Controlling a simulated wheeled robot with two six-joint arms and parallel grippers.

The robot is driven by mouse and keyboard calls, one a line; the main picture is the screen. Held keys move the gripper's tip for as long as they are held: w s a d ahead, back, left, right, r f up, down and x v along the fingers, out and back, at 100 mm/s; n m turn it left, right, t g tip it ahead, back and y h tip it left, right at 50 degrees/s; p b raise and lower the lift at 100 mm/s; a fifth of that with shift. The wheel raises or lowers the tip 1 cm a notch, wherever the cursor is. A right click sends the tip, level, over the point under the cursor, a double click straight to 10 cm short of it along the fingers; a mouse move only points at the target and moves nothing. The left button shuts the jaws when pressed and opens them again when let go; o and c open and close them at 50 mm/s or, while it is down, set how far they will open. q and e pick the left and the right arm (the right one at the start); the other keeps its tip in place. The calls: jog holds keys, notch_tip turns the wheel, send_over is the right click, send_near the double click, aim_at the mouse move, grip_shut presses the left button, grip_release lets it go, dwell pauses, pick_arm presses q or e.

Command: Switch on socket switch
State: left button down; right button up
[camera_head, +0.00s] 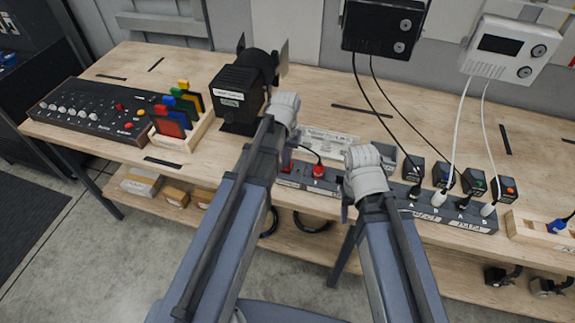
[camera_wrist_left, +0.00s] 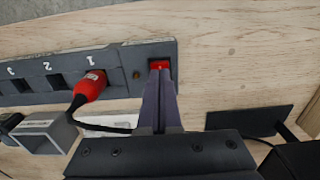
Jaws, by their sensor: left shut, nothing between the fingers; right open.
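A dark power strip (camera_head: 328,185) lies along the front of the workbench; it also shows in the left wrist view (camera_wrist_left: 125,60). Its red rocker switch (camera_wrist_left: 159,64) is at the end of the strip, beyond socket 1; in the head view the switch is partly hidden by my arm. A red plug (camera_wrist_left: 91,84) sits in socket 1; it also shows in the head view (camera_head: 318,170). My left gripper (camera_wrist_left: 160,80) is shut and empty, its tips at the switch's near edge; contact is unclear. My right gripper (camera_head: 349,190) is open over the strip, farther right.
A black lamp (camera_head: 238,92) stands left of the strip. Coloured cards in a wooden rack (camera_head: 180,138) and a control panel (camera_head: 95,110) are farther left. Several plugs and cables crowd the strip on the right (camera_head: 470,218).

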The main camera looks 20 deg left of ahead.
aim_at(287, 169)
pick_arm(q)
jog(key=shift+f+b, duration=0.9)
dwell(0.7)
notch_tip(287, 169, up, 7)
jog(key=p, duration=0.7)
jog(key=shift+r, duration=0.1)
jog(key=shift+s+d+f, duration=0.1)
jog(key=shift+f, duration=0.1)
jog(key=s+d+f+m+y+b, duration=0.1)
jog(key=s+d+f+m+b, duration=0.2)
jog(key=s+d, duration=0.7)
jog(key=s+f+b, duration=0.2)
jog(key=s, duration=0.2)
jog(key=shift+d, duration=0.15)
